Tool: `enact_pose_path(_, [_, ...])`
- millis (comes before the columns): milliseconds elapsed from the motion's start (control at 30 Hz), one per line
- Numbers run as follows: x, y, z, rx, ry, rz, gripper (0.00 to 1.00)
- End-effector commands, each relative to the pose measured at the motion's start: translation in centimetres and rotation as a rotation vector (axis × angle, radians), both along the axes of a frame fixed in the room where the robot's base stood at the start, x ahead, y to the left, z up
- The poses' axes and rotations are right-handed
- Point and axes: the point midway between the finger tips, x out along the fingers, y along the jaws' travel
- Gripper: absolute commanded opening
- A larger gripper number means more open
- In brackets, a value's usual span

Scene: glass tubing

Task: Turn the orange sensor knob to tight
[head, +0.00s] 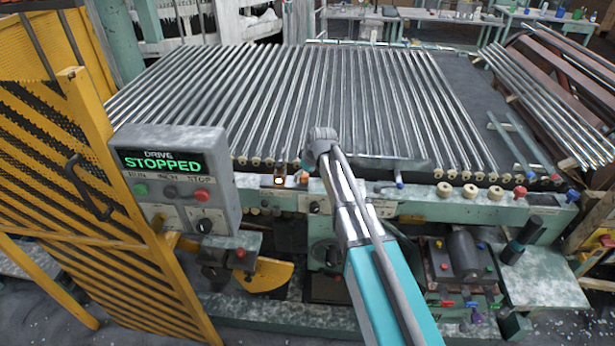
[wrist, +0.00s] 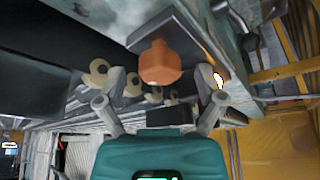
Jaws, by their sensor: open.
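The orange sensor knob (wrist: 160,62) sits on a dark bracket in the wrist view, just above the middle of the picture. A small orange part of it (head: 304,177) shows in the head view, left of my arm at the front rail. My gripper (wrist: 160,100) is open and empty. Its two fingers stand apart to the left and right, with their tips a little below the knob in the wrist view. I cannot tell exactly how far off the knob is.
A grey control box (head: 218,150) reading DRIVE STOPPED stands at the left, beside a yellow mesh gate (head: 60,190). Glass tubes (head: 250,95) lie in rows on the machine behind the rail. A small lit lamp (head: 280,181) sits left of the knob. Pale rollers (wrist: 98,72) show left in the wrist view.

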Motion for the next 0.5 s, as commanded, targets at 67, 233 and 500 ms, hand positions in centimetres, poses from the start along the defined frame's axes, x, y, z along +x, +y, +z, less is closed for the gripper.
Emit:
enact_pose_path(67, [0.0, 0.0, 0.0, 0.0, 0.0, 0.0, 0.87])
enact_pose_path(233, [0.0, 0.0, 0.01, 0.0, 0.0, 0.0, 0.87])
enact_pose_path(500, [0.0, -0.02, 0.01, 0.0, 0.0, 0.0, 0.37])
